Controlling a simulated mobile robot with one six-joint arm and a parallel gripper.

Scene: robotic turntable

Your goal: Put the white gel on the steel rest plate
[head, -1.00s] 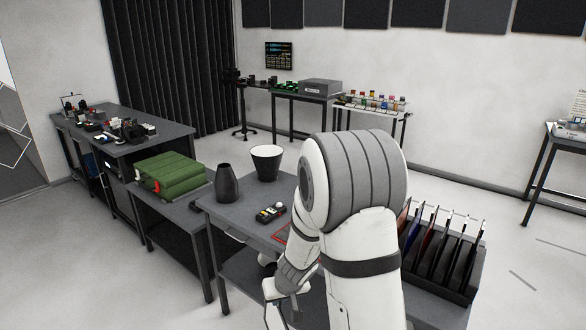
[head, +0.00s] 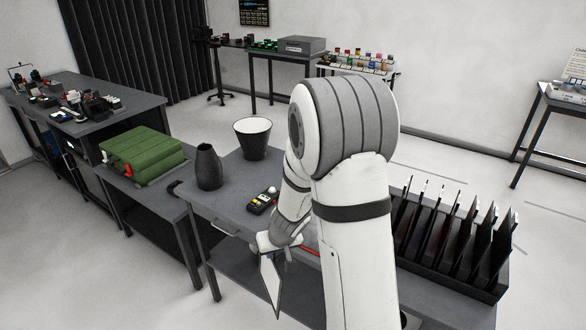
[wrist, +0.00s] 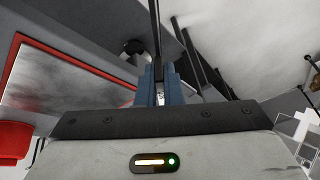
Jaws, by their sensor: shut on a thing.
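My gripper (head: 272,246) is at the front edge of the grey table. It is shut on a thin flat panel (head: 271,285), the white gel, which hangs upright below it with a pale face and dark edge. In the wrist view the panel (wrist: 155,35) shows edge-on as a dark strip between the blue fingers (wrist: 159,88). The steel rest plate (wrist: 70,85), silver with a red border, lies to the left in the wrist view, apart from the panel. In the head view my arm hides most of it; only a bit of red border shows.
A black rack (head: 440,268) with several dark-framed panels stands on the right. A green case (head: 142,153) sits on the neighbouring table. A red object (wrist: 14,135) shows at the wrist view's left.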

